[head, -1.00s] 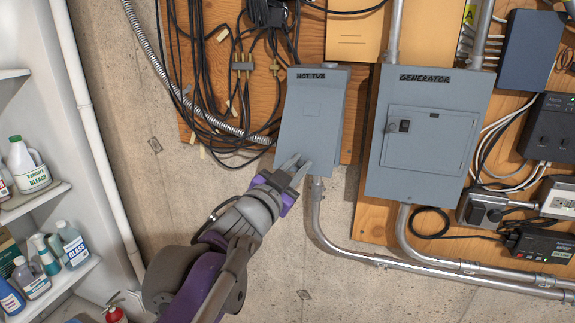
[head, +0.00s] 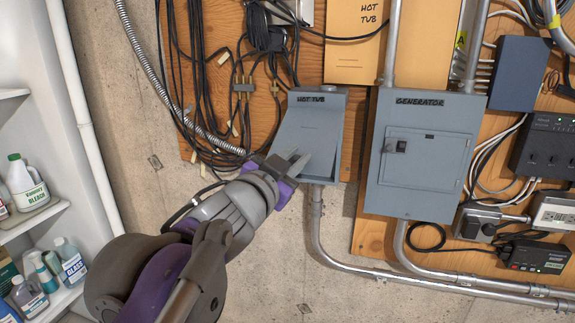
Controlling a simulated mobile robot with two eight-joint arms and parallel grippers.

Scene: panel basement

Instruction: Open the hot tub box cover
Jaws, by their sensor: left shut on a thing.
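The grey hot tub box (head: 330,125) is mounted on the wood panel, with a "HOT TUB" label near its top. Its cover (head: 308,140) is tilted out at the bottom, apart from the box body on the right and below. My left gripper (head: 296,168) is at the cover's lower edge, shut on it. The fingertips are partly over the cover, so the exact grip is hard to see. My right gripper is not in view.
The grey generator box (head: 425,155) hangs just right of the hot tub box. Black cables (head: 205,90) hang to the left. A conduit (head: 317,225) runs down from the box and bends right. Shelves with bottles (head: 25,185) stand at far left.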

